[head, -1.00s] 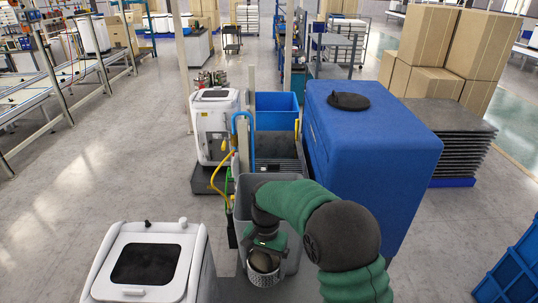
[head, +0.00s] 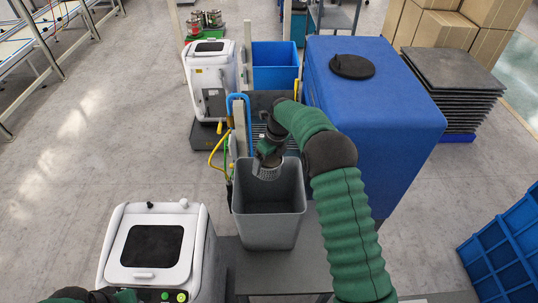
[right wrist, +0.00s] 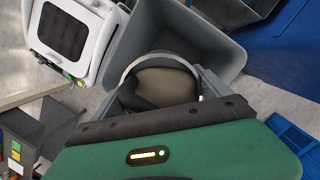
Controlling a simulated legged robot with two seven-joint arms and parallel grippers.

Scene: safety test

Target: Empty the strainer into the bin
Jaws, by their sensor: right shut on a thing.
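The grey bin (head: 269,228) stands open at the middle of the head view, and its visible inside looks empty. My right gripper (head: 268,159) is shut on the strainer (head: 268,173), a small grey perforated cup, at the bin's far rim. The strainer looks tilted; whether it touches the rim I cannot tell. In the right wrist view the strainer (right wrist: 127,75) shows as a pale curved rim around a brown mass (right wrist: 165,84), with the bin (right wrist: 185,28) behind it.
A white machine with a dark window (head: 152,246) stands left of the bin. A large blue tank (head: 372,115) stands right and behind. A blue box (head: 275,66) and another white machine (head: 211,78) stand further back. Blue crates (head: 503,262) are at the right edge.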

